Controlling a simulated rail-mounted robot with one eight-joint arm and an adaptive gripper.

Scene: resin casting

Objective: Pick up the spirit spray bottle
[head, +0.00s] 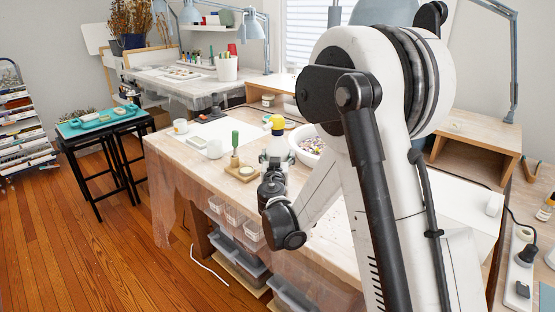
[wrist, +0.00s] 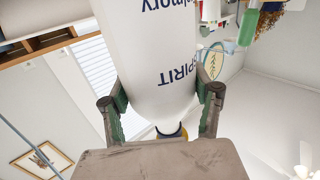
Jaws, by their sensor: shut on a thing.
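The spirit spray bottle (wrist: 155,50) is white with dark lettering, including the word SPIRIT, and appears upside down in the wrist view. My gripper (wrist: 161,95) has one green-padded finger on each side of it and is shut on it. In the head view the bottle's yellow top (head: 276,123) shows above the worktable (head: 185,160), to the left of my arm. My gripper is mostly hidden there behind my wrist. Whether the bottle's base touches the table cannot be seen.
Storage bins (head: 240,262) are under the table.

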